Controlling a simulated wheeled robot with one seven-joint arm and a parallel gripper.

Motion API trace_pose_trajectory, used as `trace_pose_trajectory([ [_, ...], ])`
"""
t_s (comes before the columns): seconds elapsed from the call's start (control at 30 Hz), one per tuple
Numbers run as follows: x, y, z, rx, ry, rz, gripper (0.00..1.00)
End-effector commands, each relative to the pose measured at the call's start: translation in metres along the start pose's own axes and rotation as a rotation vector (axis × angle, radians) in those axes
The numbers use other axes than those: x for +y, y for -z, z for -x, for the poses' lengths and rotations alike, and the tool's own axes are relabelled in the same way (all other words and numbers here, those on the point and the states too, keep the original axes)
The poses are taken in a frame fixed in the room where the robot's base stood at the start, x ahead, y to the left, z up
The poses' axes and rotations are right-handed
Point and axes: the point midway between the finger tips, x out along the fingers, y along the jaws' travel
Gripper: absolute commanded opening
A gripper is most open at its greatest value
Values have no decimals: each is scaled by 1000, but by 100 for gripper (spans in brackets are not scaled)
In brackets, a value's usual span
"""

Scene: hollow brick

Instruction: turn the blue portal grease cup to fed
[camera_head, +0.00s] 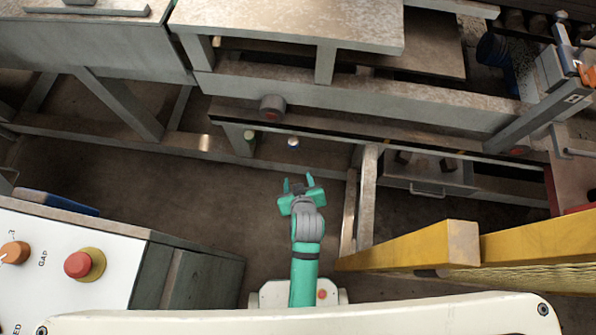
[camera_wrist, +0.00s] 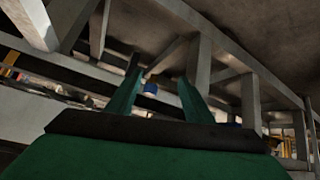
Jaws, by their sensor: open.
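The small blue grease cup with a pale top (camera_head: 293,142) sits low on the machine frame, in front of my gripper. It also shows in the wrist view as a blue and white knob (camera_wrist: 150,88), between my two fingers and beyond them. My green gripper (camera_head: 298,182) is open and empty, a short way from the cup and apart from it. The cup is too small to tell which setting it is turned to.
A grey upright post (camera_head: 367,195) and a yellow beam (camera_head: 410,246) stand to the right. A control panel (camera_head: 60,265) is at lower left. Open floor lies left of my arm.

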Motion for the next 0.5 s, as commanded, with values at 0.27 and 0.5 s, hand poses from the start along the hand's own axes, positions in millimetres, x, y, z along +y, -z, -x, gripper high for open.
trace_pose_trajectory([
  [0.27, -7, -18, 26, 68, -38, -35, 47],
  [0.5, -11, -28, 52, 133, -68, -63, 47],
])
